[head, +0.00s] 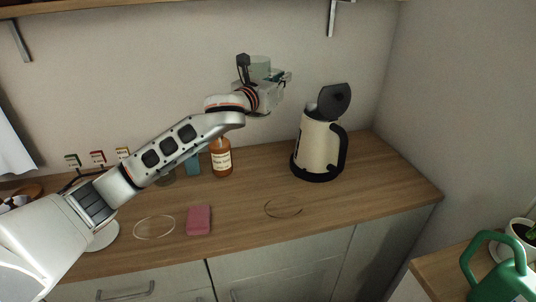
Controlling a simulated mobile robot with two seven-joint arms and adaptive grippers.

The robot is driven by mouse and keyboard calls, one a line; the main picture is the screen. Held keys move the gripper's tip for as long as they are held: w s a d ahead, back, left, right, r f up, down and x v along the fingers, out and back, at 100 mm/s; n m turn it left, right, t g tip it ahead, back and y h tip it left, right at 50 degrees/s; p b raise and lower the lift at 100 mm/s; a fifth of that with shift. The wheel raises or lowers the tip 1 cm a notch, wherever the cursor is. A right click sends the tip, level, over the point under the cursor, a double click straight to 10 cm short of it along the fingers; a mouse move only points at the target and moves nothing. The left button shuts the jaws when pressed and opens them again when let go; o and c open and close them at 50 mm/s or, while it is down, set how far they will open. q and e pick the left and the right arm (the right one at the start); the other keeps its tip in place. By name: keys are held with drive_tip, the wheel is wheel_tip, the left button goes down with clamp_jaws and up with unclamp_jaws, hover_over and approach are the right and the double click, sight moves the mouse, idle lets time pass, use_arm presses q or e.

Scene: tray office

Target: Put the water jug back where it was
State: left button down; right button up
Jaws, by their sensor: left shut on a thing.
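The water jug (260,64) is a small, see-through greenish vessel. It is held in the air in front of the back wall, up and left of the kettle. My left gripper (274,80) is shut on it, and the gripper hides much of its lower part. The jug looks roughly upright; its water level cannot be told. Two thin ring outlines lie on the counter: a pale one (154,217) at the left and a darker one (284,217) at the front middle. My right gripper is not in view.
A cream kettle (317,146) with its dark lid open stands at the right of the wooden counter (250,190). A brown bottle (221,160), blue item (192,166) and pink sponge (199,220) are left. A green watering can (505,280) is lower right.

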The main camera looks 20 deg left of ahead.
use_arm(q)
wheel_tip(320, 180, down, 19)
drive_tip(key=b, duration=0.4)
drive_tip(key=shift+f, duration=0.15)
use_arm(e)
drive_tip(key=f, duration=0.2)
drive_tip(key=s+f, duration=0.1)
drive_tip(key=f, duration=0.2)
use_arm(q)
drive_tip(key=shift+s, duration=0.1)
drive_tip(key=c, duration=2.6)
unclamp_jaws()
drive_tip(key=shift+f, duration=0.3)
drive_tip(key=o, duration=0.4)
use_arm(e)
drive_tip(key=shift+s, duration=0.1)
use_arm(q)
drive_tip(key=shift+r, duration=0.1)
